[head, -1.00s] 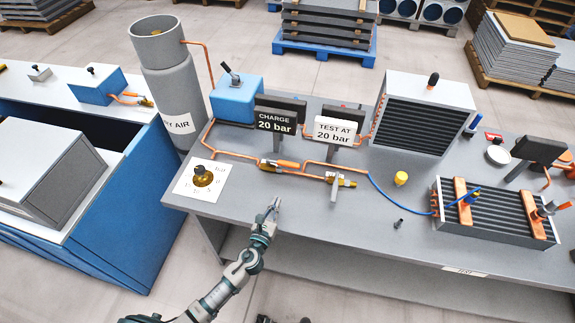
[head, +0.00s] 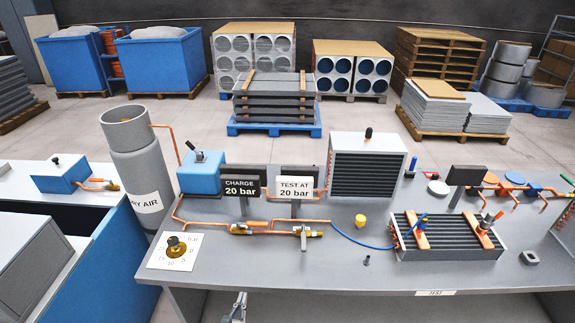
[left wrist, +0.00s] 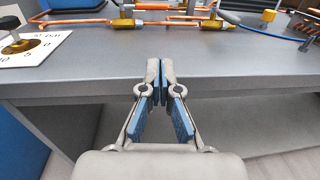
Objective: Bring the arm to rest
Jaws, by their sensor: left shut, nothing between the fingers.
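My left gripper (left wrist: 160,80) shows in the left wrist view with its two fingers together and nothing between them. It is in front of the front edge of the grey test bench (left wrist: 90,65), apart from the things on it. In the head view only a small part of the left gripper (head: 238,302) shows at the bottom edge, in front of the bench (head: 350,270). My right gripper is in neither view.
On the bench stand a dial plate (head: 174,251), copper pipes with brass valves (head: 304,233), a finned coil block (head: 446,238) and a larger finned unit (head: 368,165). A blue hose (head: 355,240) runs to the coil block. A grey cylinder (head: 140,165) stands at the left.

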